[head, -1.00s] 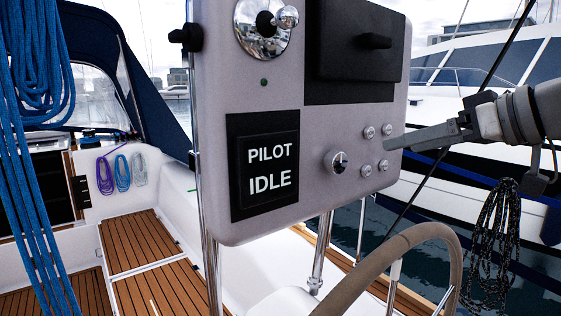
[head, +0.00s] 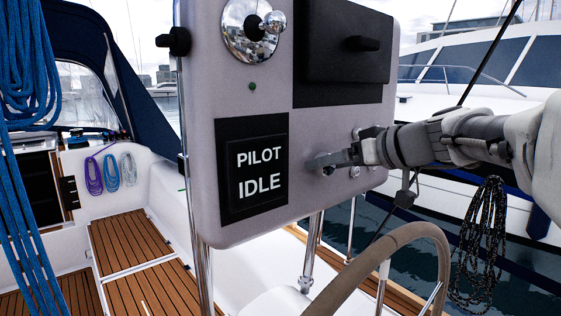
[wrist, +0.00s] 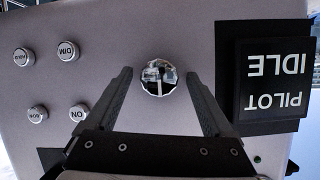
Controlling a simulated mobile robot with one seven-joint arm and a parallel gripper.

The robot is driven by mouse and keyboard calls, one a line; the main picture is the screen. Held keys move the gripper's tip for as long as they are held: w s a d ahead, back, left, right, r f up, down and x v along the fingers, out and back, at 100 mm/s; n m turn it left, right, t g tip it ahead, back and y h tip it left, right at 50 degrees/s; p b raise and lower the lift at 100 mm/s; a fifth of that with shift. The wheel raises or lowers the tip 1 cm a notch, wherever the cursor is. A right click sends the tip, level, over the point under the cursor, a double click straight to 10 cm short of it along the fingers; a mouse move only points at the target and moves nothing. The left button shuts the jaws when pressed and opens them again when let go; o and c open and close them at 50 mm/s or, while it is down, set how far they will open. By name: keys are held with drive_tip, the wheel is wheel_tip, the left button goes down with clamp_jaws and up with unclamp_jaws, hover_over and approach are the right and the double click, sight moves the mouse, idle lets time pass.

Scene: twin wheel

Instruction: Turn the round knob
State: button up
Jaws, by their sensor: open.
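The round knob (wrist: 159,76) is a shiny faceted chrome knob on the grey panel. In the wrist view it sits centred just beyond and between the fingertips of my gripper (wrist: 159,82). The two dark fingers stand apart, one on each side, with nothing held.
The panel (head: 215,225) carries a PILOT IDLE display (head: 255,172), a chrome lever (head: 272,22) and a black box (head: 345,50). Small buttons (wrist: 68,50) marked DIM, ON and others lie beside the knob. A steering wheel (head: 420,232) stands below.

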drive_tip(key=c, duration=1.4)
drive_tip(key=shift+o, duration=0.2)
drive_tip(key=m+y, duration=0.1)
drive_tip(key=m, duration=0.1)
drive_tip(key=m+g+y+b, duration=0.1)
drive_tip(key=m+y, duration=0.1)
drive_tip(key=m, duration=0.1)
drive_tip(key=m+g+y+b, duration=0.1)
drive_tip(key=m, duration=0.2)
drive_tip(key=shift+w+d+f+y, duration=0.1)
drive_tip(key=shift+w+d+y, duration=0.1)
drive_tip(key=shift+d+y, duration=0.15)
